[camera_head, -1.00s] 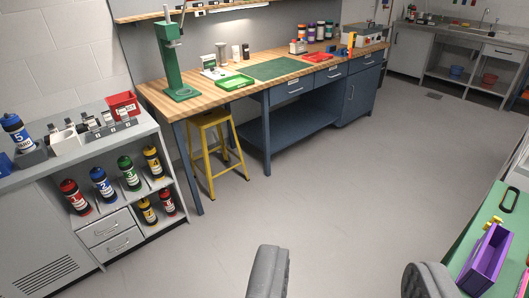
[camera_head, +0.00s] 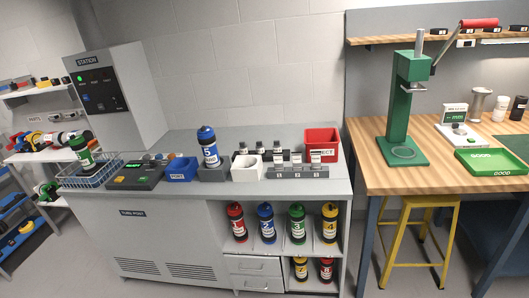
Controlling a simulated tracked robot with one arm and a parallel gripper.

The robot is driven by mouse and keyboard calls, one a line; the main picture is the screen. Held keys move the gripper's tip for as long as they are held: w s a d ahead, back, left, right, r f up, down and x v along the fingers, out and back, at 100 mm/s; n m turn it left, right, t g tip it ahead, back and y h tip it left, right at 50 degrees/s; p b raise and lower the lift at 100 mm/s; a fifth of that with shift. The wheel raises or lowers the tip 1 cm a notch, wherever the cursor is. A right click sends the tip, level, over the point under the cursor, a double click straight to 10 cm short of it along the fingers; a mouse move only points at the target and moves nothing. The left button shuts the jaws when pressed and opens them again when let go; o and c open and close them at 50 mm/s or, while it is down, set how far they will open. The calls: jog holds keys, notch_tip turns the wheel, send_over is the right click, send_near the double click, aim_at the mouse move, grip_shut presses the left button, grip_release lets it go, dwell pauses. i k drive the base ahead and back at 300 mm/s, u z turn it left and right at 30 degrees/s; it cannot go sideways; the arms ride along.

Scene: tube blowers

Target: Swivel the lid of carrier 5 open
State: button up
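A grey station box (camera_head: 120,95), a wire basket (camera_head: 88,170) with a green carrier, and a blue bin (camera_head: 182,169) are left of carrier 5. Several carriers stand in shelves below.

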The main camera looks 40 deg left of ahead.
aim_at(204, 130)
jog(key=u, duration=0.35)
jog(key=i, duration=1.15)
jog(key=u, duration=0.45)
